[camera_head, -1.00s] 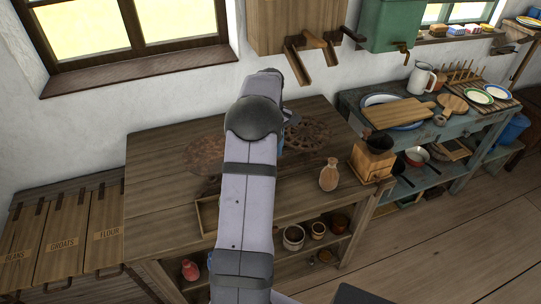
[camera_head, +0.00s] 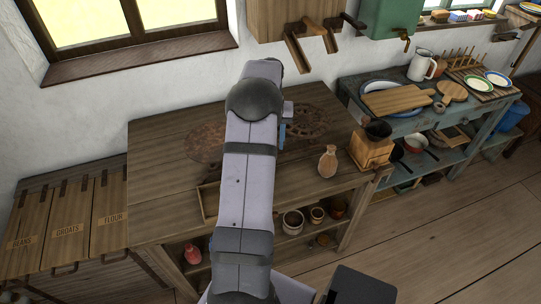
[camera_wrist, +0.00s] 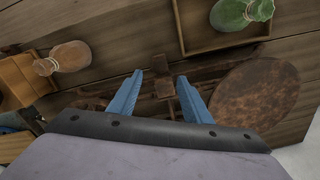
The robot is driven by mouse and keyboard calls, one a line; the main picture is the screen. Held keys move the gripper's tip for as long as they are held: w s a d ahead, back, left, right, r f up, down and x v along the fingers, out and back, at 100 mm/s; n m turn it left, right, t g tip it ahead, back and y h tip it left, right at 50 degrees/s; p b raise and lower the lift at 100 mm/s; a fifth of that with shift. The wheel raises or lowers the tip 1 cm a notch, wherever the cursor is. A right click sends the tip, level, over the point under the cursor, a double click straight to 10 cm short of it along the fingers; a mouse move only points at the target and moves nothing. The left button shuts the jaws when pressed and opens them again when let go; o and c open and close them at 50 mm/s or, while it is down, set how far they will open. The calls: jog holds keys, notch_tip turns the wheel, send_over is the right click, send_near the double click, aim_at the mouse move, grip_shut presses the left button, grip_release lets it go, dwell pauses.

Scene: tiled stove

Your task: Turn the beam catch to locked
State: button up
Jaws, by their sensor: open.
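A rusty balance scale lies below my gripper on the wooden table. Its round right pan (camera_wrist: 255,92) shows in the wrist view, with the beam parts running left from it. A small brown block (camera_wrist: 163,88) sits between my fingertips and may be the beam catch; its setting cannot be told. My gripper (camera_wrist: 160,80) is open, with blue fingers on either side of this block, and no contact is clear. In the head view, my arm hides the scale's middle; the left pan (camera_head: 203,142) and the openwork right part (camera_head: 306,124) show.

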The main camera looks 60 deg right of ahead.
jog(key=shift+f+p, duration=1.2)
jog(key=shift+f, duration=2.4)
jog(key=c, duration=1.1)
